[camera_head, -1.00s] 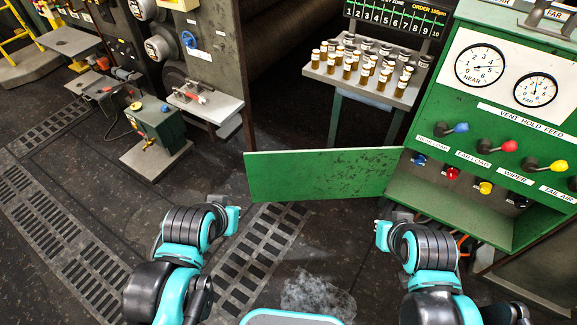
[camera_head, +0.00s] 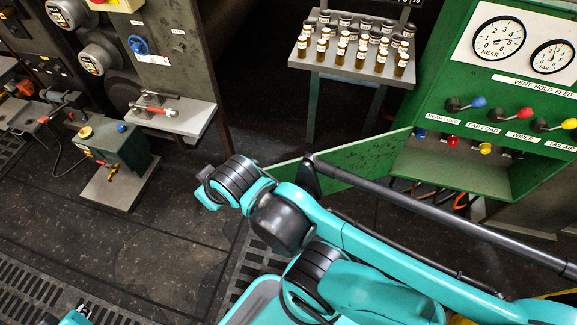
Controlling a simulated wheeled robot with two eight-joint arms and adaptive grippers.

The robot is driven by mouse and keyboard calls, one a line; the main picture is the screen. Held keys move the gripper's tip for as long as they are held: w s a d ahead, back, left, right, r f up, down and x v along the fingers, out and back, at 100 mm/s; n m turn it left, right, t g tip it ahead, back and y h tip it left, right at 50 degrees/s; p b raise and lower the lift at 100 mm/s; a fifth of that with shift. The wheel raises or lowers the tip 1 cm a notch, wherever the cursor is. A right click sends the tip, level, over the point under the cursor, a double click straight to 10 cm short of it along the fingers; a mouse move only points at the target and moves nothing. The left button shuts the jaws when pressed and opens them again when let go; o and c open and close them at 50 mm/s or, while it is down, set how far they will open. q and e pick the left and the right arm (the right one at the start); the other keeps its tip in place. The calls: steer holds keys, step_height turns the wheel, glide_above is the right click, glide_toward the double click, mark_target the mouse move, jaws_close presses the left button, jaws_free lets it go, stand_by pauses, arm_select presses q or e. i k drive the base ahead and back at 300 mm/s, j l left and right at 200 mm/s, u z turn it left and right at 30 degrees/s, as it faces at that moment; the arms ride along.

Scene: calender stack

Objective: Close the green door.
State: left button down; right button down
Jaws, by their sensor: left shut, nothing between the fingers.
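The green door (camera_head: 372,157) is a flat panel standing open from the left edge of the green cabinet (camera_head: 462,181). The cabinet's lower opening shows, so the door is not against it. My right arm crosses from the lower right in front of the door's lower part and hides much of it. The arm's wrist lies left of the door's free end, and whether it touches the door cannot be told. The right fingers do not show. My left gripper (camera_head: 82,311) is at the bottom left edge, partly cut off, shut and empty, far from the door.
A small table (camera_head: 345,70) with several bottles stands behind the door. Dial gauges and coloured knobs are on the cabinet front. A grey-green pump box (camera_head: 118,148) and a machine with a shelf (camera_head: 178,118) stand at left.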

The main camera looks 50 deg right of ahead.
mark_target(371, 157)
steer(key=i+j+z, duration=0.1)
steer(key=i, duration=0.3)
steer(key=i+j+z, duration=0.15)
steer(key=i, duration=0.25)
steer(key=i+z, duration=0.15)
steer(key=z, duration=0.25)
steer(key=i+z, duration=0.1)
steer(key=z, duration=0.3)
steer(key=i+j+z, duration=0.1)
steer(key=z, duration=0.3)
steer(key=i+j+z, duration=0.1)
steer(key=z, duration=0.3)
steer(key=i+z, duration=0.15)
steer(key=z, duration=0.3)
steer(key=i+j+z, duration=0.15)
steer(key=z, duration=0.25)
steer(key=i+j+z, duration=0.15)
steer(key=z, duration=0.3)
steer(key=i+j+z, duration=0.1)
steer(key=z, duration=0.3)
steer(key=j+z, duration=0.25)
steer(key=z, duration=0.2)
steer(key=i+j+z, duration=0.1)
steer(key=j+z, duration=0.3)
steer(key=l, duration=0.15)
